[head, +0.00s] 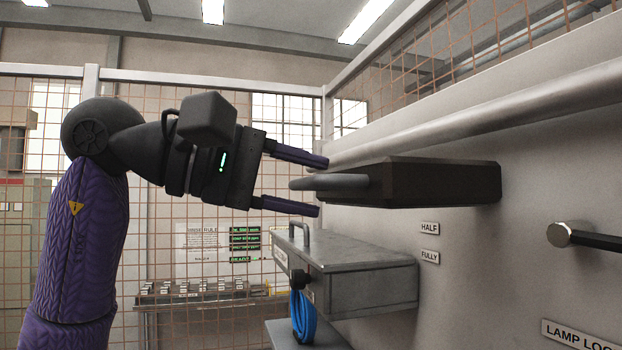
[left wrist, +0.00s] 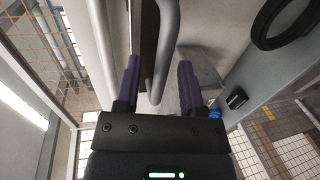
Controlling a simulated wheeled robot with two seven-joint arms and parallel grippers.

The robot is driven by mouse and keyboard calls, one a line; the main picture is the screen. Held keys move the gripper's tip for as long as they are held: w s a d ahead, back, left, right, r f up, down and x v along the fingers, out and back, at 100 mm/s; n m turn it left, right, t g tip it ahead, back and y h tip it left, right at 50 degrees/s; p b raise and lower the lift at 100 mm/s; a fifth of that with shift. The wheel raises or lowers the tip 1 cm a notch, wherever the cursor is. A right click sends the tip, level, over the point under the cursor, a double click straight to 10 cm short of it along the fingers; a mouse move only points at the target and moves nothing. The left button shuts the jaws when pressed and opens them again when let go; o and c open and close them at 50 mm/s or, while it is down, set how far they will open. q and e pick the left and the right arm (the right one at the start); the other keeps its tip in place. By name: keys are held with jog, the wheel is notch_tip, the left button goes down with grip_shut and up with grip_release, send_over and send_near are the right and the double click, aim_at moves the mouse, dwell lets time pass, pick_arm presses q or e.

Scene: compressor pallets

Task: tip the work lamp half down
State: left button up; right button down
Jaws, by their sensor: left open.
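The work lamp (head: 435,182) is a dark, flat box on the grey wall, roughly level. A grey bar handle (head: 335,182) sticks out from its near end. Labels reading HALF (head: 429,228) and FULLY (head: 429,256) sit on the wall below it. My left gripper (head: 321,185) is open, with one purple finger above the handle and one below. In the left wrist view, the grey handle (left wrist: 157,85) runs between the two fingers of the gripper (left wrist: 160,65), with gaps visible on both sides. My right gripper is not in view.
A grey metal box (head: 355,270) with a top handle juts from the wall just under the lamp. A blue cable coil (head: 302,315) hangs there. A dark hexagonal bar with a metal end (head: 562,234) projects at right. Mesh fencing (head: 215,110) stands behind.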

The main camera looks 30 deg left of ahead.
pick_arm(q)
jog(key=shift+w+d, duration=0.2)
jog(key=shift+d, duration=0.05)
jog(key=shift+s+a, duration=0.1)
grip_shut()
jog(key=shift+f, duration=0.1)
dwell(1.1)
